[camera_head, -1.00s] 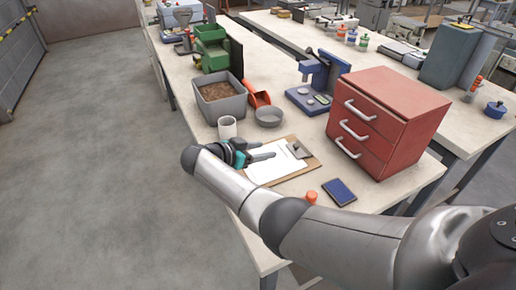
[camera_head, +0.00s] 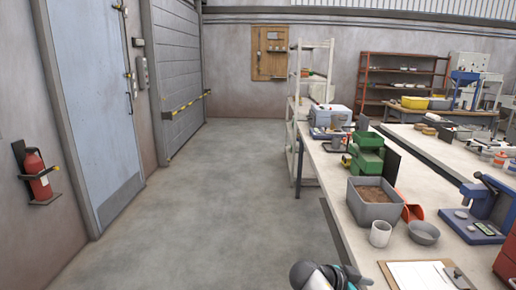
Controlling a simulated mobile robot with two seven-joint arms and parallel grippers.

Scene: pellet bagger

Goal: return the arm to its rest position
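On the bench near the gripper are a white cup (camera_head: 380,234), a grey bowl (camera_head: 424,233), a grey bin of brown pellets (camera_head: 374,212), an orange scoop (camera_head: 409,208), a blue press (camera_head: 482,212) and a red drawer cabinet (camera_head: 507,262). The floor to the left is clear.

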